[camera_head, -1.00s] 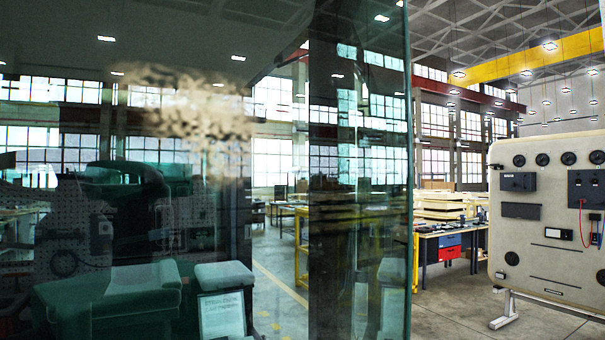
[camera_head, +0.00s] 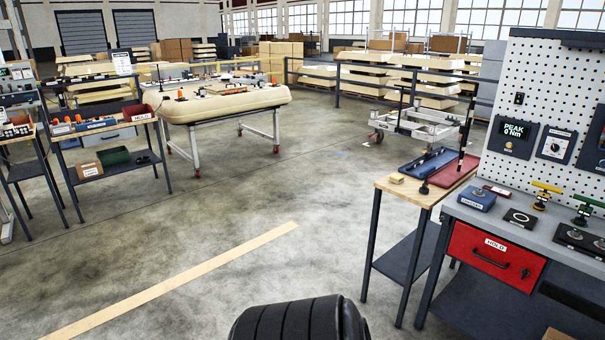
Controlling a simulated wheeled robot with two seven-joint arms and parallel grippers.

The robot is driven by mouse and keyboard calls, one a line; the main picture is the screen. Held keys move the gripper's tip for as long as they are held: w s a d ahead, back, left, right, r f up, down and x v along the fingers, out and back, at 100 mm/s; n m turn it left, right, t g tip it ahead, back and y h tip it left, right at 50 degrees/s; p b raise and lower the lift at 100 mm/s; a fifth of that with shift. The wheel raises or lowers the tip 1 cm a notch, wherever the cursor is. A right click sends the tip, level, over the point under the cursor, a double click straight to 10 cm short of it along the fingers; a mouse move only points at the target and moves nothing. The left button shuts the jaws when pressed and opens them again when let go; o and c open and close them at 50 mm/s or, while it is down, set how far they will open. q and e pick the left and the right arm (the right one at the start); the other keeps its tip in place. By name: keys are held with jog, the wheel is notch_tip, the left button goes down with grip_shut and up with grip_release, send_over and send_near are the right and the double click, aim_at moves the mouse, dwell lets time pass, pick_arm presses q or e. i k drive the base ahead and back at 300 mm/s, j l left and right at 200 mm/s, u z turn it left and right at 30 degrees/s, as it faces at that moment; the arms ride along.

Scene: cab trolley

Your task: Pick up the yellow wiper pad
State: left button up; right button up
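A small pale yellow block (camera_head: 397,178) lies on the left end of a wooden-topped side table (camera_head: 412,193) at the right. It looks like the yellow wiper pad, but it is too small to be sure. Nothing covers it. Neither of my grippers shows in the head view.
A blue tray (camera_head: 428,162) and a red tray (camera_head: 455,172) lie behind the block. A grey workbench with a red drawer (camera_head: 495,250) adjoins on the right. A black ribbed part fills the bottom centre. The floor (camera_head: 270,200) left of the table is clear.

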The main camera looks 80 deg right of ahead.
aim_at(396, 179)
jog(key=z, duration=3.25)
jog(key=i+j+z, duration=0.15)
jog(key=i+l, duration=0.05)
